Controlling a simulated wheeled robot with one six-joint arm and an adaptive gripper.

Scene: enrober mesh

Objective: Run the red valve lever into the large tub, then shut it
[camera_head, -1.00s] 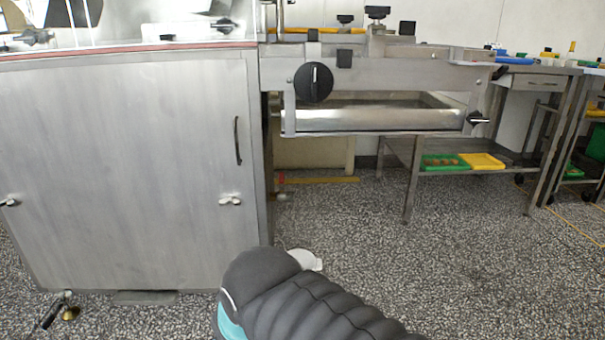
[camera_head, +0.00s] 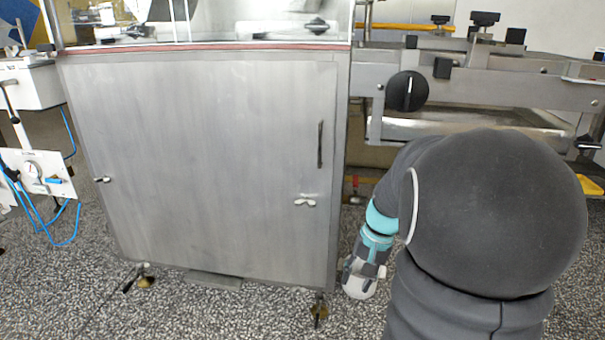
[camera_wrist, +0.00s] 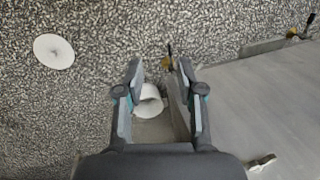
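A small red part (camera_head: 355,182) shows low beside the right edge of the steel cabinet, partly behind it and my arm. It is too small to tell whether it is the valve lever. I cannot make out the large tub for certain; a pale surface (camera_head: 374,157) behind the red part is mostly hidden by my arm. My gripper (camera_wrist: 159,66) is open in the wrist view, pointing down toward the floor beside a flat metal panel. A white rounded thing (camera_wrist: 149,103) shows between its fingers; whether it touches them is unclear.
The steel cabinet (camera_head: 210,160) stands on feet at the left. The conveyor frame (camera_head: 480,78) with a black knob (camera_head: 407,91) runs right above my arm. A white disc (camera_wrist: 54,51) lies on the speckled floor. Blue hoses (camera_head: 72,235) hang at the far left.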

